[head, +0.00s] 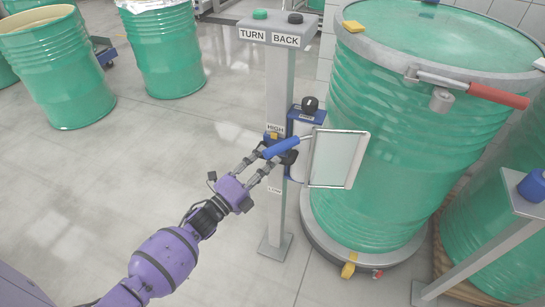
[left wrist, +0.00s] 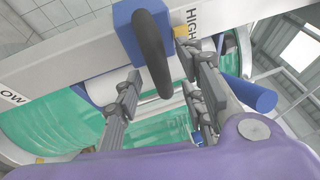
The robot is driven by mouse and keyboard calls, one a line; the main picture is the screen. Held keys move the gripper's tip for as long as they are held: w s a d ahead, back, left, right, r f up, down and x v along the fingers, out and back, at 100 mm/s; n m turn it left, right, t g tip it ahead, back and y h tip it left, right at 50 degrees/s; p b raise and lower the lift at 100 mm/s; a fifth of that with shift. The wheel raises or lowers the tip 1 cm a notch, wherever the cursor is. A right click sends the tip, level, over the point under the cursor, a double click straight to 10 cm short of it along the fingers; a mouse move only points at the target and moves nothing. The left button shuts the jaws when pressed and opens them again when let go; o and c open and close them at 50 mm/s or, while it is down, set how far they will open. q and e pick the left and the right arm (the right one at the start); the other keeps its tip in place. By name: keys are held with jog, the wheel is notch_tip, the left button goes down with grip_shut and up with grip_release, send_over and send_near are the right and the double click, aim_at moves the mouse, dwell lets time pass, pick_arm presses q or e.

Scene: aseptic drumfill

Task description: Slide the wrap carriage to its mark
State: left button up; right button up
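The wrap carriage (head: 308,116) is a blue block on the grey post (head: 277,90), with a black knob on top and a clear framed panel (head: 338,158) on its right. A blue bar handle (head: 281,147) sticks out in front. The carriage's yellow pointer (head: 272,135) is by the HIGH label; the LOW label (head: 274,190) is lower. My left gripper (head: 279,149) is at the carriage. In the left wrist view, its fingers (left wrist: 165,95) are spread, with a dark curved handle (left wrist: 152,55) showing between them; I cannot tell whether they touch it. My right gripper is not in view.
A large green drum (head: 400,140) stands on a round base (head: 372,252) right of the post. A TURN/BACK box (head: 270,32) with green and black buttons tops the post. A red-handled clamp lever (head: 497,95) crosses the drum rim. Open floor (head: 130,170) lies left.

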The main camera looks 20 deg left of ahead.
aim_at(287, 151)
pick_arm(q)
jog(key=shift+x, duration=1.55)
jog(key=shift+c, duration=0.5)
grip_shut()
